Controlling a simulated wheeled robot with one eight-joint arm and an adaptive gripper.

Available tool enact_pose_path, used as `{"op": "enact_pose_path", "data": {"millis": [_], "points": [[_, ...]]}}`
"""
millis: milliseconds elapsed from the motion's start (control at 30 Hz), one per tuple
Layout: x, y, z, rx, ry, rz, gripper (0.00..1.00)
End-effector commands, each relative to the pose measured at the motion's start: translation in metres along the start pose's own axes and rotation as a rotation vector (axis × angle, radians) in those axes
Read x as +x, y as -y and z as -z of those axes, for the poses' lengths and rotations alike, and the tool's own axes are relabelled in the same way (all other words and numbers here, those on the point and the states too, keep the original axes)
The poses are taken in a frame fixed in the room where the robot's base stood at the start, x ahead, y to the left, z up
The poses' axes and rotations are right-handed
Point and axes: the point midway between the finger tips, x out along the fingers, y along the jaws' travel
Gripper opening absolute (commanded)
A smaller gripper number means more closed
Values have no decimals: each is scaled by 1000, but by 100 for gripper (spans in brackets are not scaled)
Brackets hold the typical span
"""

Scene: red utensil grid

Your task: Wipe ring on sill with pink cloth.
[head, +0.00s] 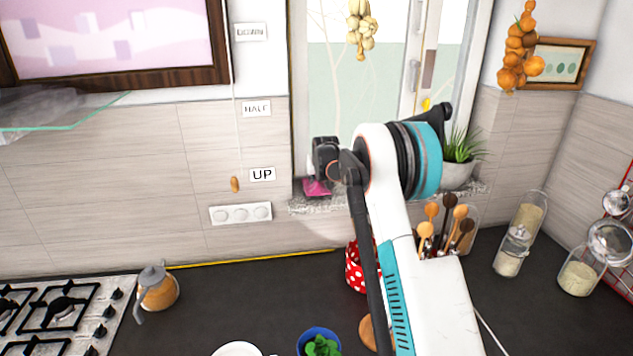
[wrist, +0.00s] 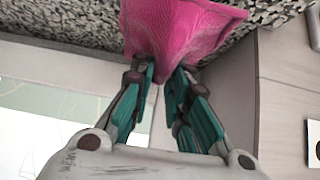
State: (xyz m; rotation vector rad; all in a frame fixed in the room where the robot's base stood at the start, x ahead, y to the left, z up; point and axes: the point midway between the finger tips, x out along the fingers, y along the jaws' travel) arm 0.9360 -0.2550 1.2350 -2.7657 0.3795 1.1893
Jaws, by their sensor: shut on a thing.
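The pink cloth (head: 316,187) is at the left end of the speckled stone sill (head: 300,206) in the head view. My gripper (head: 324,172) is above it, largely hidden by its own dark wrist parts. In the wrist view the gripper (wrist: 163,82) is shut on the pink cloth (wrist: 185,25), which spreads out beyond the fingertips against the speckled sill (wrist: 60,22). I cannot tell how firmly the cloth touches the sill. No ring shows on the visible part of the sill; the cloth and my arm hide parts of it.
A potted plant (head: 458,170) stands on the sill to the right of my arm. Wooden spoons (head: 447,222) stand below the sill, with glass jars (head: 518,238) farther right. Garlic (head: 361,28) hangs before the window. A glass jug (head: 157,290) stands beside the hob (head: 62,308).

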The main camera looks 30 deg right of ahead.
Motion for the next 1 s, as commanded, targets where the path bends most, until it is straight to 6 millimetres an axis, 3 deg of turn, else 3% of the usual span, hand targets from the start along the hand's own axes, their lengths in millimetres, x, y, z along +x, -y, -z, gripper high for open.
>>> {"op": "enact_pose_path", "data": {"millis": [533, 1000], "points": [[-43, 6, 28, -3, -1, 3, 0], [-47, 7, 30, -3, -1, 3, 0]]}}
